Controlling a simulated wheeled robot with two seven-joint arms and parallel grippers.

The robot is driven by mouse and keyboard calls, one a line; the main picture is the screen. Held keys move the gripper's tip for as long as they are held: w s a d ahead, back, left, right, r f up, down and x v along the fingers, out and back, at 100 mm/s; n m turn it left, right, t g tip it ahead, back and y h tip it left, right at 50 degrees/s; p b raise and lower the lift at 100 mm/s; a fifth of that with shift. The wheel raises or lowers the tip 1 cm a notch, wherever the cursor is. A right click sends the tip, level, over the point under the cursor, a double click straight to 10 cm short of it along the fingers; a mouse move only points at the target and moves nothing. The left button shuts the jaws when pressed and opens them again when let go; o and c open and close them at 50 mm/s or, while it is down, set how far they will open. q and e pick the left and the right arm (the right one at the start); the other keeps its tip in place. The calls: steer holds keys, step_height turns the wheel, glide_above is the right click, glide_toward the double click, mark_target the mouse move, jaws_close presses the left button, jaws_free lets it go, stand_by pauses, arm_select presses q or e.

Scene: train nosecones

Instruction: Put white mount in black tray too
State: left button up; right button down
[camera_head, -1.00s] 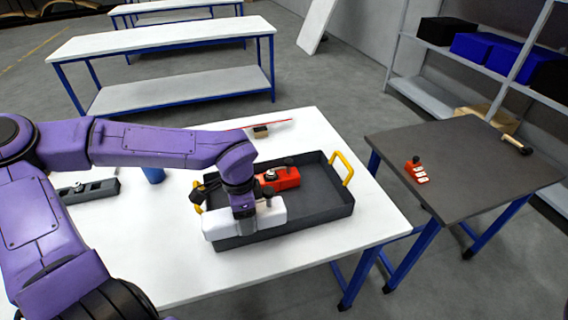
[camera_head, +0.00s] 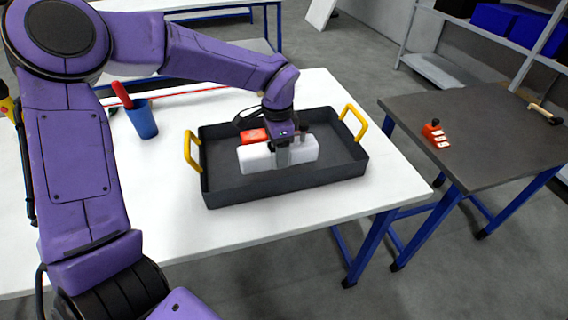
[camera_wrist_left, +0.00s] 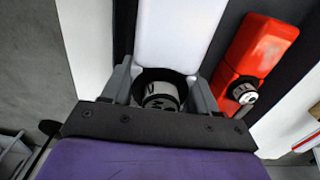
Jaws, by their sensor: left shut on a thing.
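The white mount (camera_head: 303,152) is a long white block, held crosswise over or in the black tray (camera_head: 270,184), which has two yellow handles. My left gripper (camera_head: 283,160) is shut on the white mount from above. In the left wrist view the gripper (camera_wrist_left: 160,92) grips a dark knob-like part at the near end of the white mount (camera_wrist_left: 178,35). I cannot tell whether the mount touches the tray floor. A red mount (camera_head: 252,136) lies in the tray behind the white one; it also shows in the left wrist view (camera_wrist_left: 258,50). My right gripper is not in view.
A blue cup (camera_head: 141,119) with a red-handled item stands left of the tray on the white table (camera_head: 330,85). A dark side table (camera_head: 480,130) at right holds a small red part (camera_head: 436,136) and a hammer (camera_head: 545,113). Table space in front of the tray is clear.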

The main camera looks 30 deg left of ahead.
arm_select(q)
steer(key=w+f, duration=0.2)
steer(key=f, duration=0.1)
steer(key=shift+w+f+p, duration=0.2)
steer(key=shift+w+p, duration=0.15)
steer(key=shift+p, duration=0.05)
step_height(320, 180, down, 2)
steer(key=shift+s+f, duration=0.1)
steer(key=shift+f, duration=0.45)
steer(key=o, duration=1.1)
steer(key=shift+o, duration=0.2)
steer(key=shift+r, duration=0.4)
step_height(320, 180, up, 12)
steer(key=shift+f+b, duration=0.2)
steer(key=shift+b, duration=0.55)
